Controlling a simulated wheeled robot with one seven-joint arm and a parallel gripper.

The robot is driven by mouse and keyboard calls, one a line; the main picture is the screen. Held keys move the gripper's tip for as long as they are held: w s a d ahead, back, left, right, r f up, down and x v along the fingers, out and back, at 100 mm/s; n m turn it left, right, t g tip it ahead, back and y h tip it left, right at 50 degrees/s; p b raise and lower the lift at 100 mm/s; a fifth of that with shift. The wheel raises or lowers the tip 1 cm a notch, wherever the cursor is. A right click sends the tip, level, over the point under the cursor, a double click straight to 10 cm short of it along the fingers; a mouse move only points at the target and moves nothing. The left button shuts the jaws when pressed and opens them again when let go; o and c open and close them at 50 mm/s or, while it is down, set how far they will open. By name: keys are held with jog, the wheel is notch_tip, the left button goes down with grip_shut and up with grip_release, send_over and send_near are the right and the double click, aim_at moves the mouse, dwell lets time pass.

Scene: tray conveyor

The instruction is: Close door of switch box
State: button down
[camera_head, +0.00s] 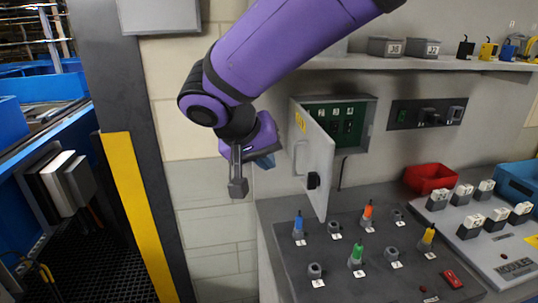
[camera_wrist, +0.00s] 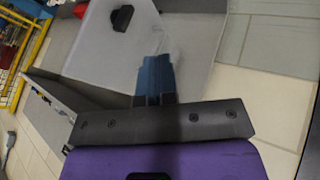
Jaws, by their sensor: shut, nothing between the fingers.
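The switch box (camera_head: 370,125) is on the wall, with green switch panels inside. Its light grey door (camera_head: 318,150) stands open, swung out from the box's left side, with a black latch (camera_head: 313,180) near its free edge. In the wrist view the door (camera_wrist: 185,22) is a pale panel with the latch (camera_wrist: 122,18) at the top. My gripper (camera_head: 266,161) is left of the door, by its outer face. Its blue fingers (camera_wrist: 155,72) are together and empty, in front of the door panel. I cannot tell whether they touch it.
Below is a grey panel (camera_head: 350,277) with coloured connectors. A red bin (camera_head: 430,178) and a panel of white switches (camera_head: 500,240) lie to the right. A shelf (camera_head: 430,63) runs above the box. A yellow-edged post (camera_head: 135,215) stands left; the wall between is clear.

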jog(key=w+d+f, duration=0.4)
jog(key=d+f, duration=0.1)
jog(key=d, duration=0.1)
jog(key=shift+d+f, duration=0.2)
jog(key=shift+d, duration=0.05)
dwell(0.3)
